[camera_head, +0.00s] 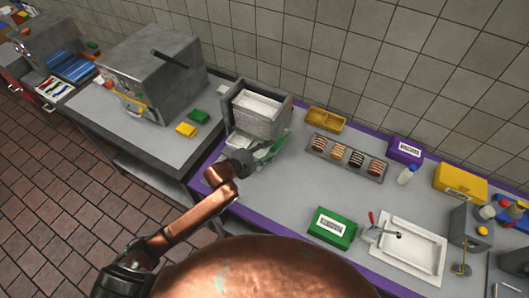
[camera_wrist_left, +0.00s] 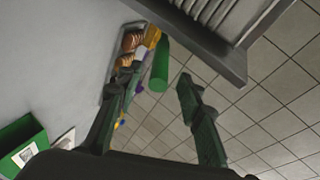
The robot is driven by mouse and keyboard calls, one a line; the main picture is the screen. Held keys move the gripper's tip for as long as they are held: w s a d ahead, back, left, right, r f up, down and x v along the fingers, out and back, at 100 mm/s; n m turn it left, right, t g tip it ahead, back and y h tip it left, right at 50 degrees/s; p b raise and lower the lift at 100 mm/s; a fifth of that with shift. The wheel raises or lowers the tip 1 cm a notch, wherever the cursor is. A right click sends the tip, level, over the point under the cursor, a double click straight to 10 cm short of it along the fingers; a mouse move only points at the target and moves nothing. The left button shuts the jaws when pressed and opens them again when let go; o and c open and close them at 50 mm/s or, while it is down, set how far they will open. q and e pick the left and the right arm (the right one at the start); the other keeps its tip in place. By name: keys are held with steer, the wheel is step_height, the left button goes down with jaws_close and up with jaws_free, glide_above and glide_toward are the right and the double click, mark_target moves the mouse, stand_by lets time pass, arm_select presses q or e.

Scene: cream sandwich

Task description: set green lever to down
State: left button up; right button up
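The green lever (camera_wrist_left: 160,68) is a short green cylinder in the left wrist view. It lies just ahead of and between the fingertips of my left gripper (camera_wrist_left: 157,86), which is open with a wide gap. In the head view the left gripper (camera_head: 266,153) is at the front right of a grey machine (camera_head: 258,122), and green (camera_head: 281,143) shows beside it. The gripper partly hides the lever there, so its exact angle and any contact are unclear. My right gripper is not in view.
The purple-edged counter holds a yellow tray (camera_head: 326,119), a tray of cookies (camera_head: 346,158), a green box (camera_head: 332,227) and a sink (camera_head: 410,249) to the right. The counter between machine and green box is clear.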

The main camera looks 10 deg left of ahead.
arm_select(q)
steer(key=shift+v, duration=1.4)
steer(key=shift+c, duration=0.5)
